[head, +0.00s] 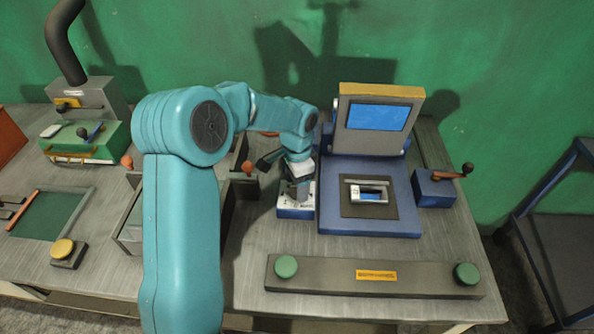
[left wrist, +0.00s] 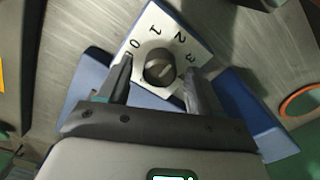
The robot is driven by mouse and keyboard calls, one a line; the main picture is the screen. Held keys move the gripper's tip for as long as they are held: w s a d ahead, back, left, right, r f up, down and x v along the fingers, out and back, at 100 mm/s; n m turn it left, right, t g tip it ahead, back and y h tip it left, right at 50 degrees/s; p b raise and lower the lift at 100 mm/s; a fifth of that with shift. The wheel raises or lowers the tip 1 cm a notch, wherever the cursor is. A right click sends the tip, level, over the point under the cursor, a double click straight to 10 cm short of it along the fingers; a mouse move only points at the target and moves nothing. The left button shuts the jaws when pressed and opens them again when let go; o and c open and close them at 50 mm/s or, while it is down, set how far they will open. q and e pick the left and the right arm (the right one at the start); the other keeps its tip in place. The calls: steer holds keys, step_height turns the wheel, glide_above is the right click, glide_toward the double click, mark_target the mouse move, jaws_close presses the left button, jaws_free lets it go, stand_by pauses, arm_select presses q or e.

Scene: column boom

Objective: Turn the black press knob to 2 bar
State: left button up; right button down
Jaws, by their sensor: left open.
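The black press knob (left wrist: 161,68) sits in the middle of a white dial plate (left wrist: 182,30) marked 0, 1, 2, 3 and a partly covered mark. A pale line shows on the knob, but I cannot tell which number it marks. My left gripper (left wrist: 159,77) is open, with one finger on each side of the knob; I cannot tell whether either touches it. In the head view my left gripper (head: 297,186) points down over the small blue dial box (head: 296,213), left of the blue press (head: 369,226), and hides the knob. My right gripper is not in view.
A box with a red lever (head: 436,187) stands right of the press. A grey bar (head: 325,275) with two green buttons lies in front. A green machine (head: 85,140) stands at the far left.

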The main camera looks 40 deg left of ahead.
arm_select(q)
step_height(320, 180, up, 16)
stand_by(0.3)
stand_by(0.5)
